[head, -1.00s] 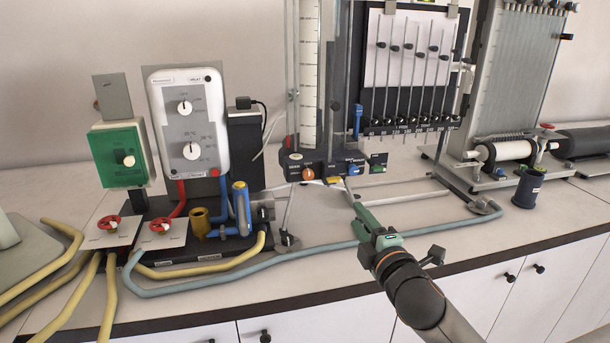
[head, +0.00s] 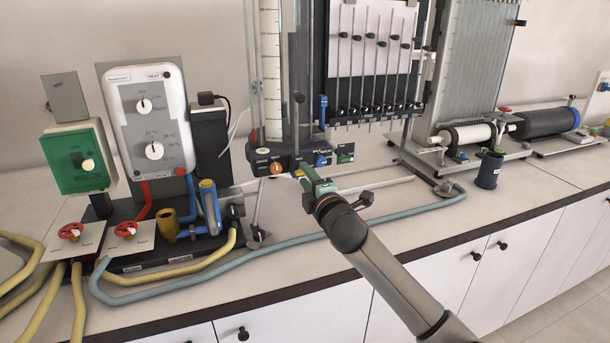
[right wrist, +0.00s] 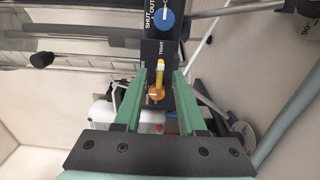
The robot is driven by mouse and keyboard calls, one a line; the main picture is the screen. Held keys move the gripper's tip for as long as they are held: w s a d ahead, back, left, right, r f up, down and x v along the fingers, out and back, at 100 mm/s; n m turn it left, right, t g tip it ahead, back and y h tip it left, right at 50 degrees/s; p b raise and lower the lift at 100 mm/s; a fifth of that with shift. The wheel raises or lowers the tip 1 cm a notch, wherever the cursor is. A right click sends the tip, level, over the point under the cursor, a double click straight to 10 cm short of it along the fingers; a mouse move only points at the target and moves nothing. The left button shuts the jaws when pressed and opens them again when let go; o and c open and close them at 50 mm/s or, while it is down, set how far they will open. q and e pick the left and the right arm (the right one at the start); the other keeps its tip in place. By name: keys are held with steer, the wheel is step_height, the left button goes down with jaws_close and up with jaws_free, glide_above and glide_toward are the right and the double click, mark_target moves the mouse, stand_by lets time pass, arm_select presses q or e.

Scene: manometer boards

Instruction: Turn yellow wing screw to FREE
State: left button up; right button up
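The yellow wing screw (right wrist: 160,71) shows in the right wrist view as a narrow yellow bar on the dark base panel. Its length runs up and down the picture, with the word TIGHT beside its upper end. My right gripper (right wrist: 161,78) is open, with its green fingers on either side of the screw in the picture. I cannot tell whether they touch it. In the head view my right gripper (head: 305,175) is at the front of the manometer base and largely hides the screw. A FREE mark is not readable. My left gripper is not in view.
An orange knob (head: 277,168) and a blue knob (head: 321,160) sit close to either side of the screw. A pale blue hose (head: 300,240) lies along the bench below. Valves and yellow hoses fill the left.

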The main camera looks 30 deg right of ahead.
steer(key=shift+w+d, duration=0.1)
steer(key=shift+w, duration=0.45)
steer(key=shift+c, duration=0.3)
jaws_close()
